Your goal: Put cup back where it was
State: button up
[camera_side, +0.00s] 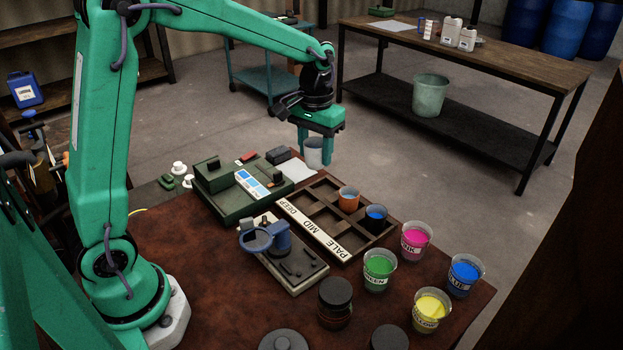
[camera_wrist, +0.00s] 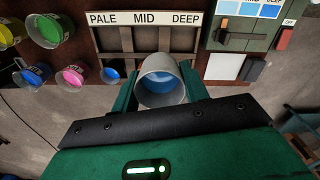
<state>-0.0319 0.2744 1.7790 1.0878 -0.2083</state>
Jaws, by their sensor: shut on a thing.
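My gripper (camera_side: 318,150) is shut on a pale translucent cup (camera_side: 313,158), held upright above the table's far edge, beyond the tray. In the wrist view, my gripper (camera_wrist: 158,92) has a finger on each side of the cup (camera_wrist: 150,101), which holds light blue liquid. The dark divided tray (camera_side: 312,232), marked PALE, MID and DEEP, lies nearer the side camera; it also shows in the wrist view (camera_wrist: 145,19). The other visible compartments look empty.
Pink (camera_side: 415,242), green (camera_side: 378,272), blue (camera_side: 464,276) and yellow (camera_side: 430,312) vats stand right of the tray. A green box with a blue swatch card (camera_side: 252,185), a stirrer stand (camera_side: 283,252) and a dark jar (camera_side: 335,300) lie around it. A white sheet (camera_side: 298,170) lies near the held cup.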

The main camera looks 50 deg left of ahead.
jog(key=w+a+f+n, duration=0.5)
jog(key=w+f+n, duration=0.2)
jog(key=w+n, duration=0.1)
jog(key=shift+a+f, duration=0.2)
jog(key=shift+f, duration=0.05)
jog(key=shift+f, duration=0.2)
jog(key=shift+f, duration=3.15)
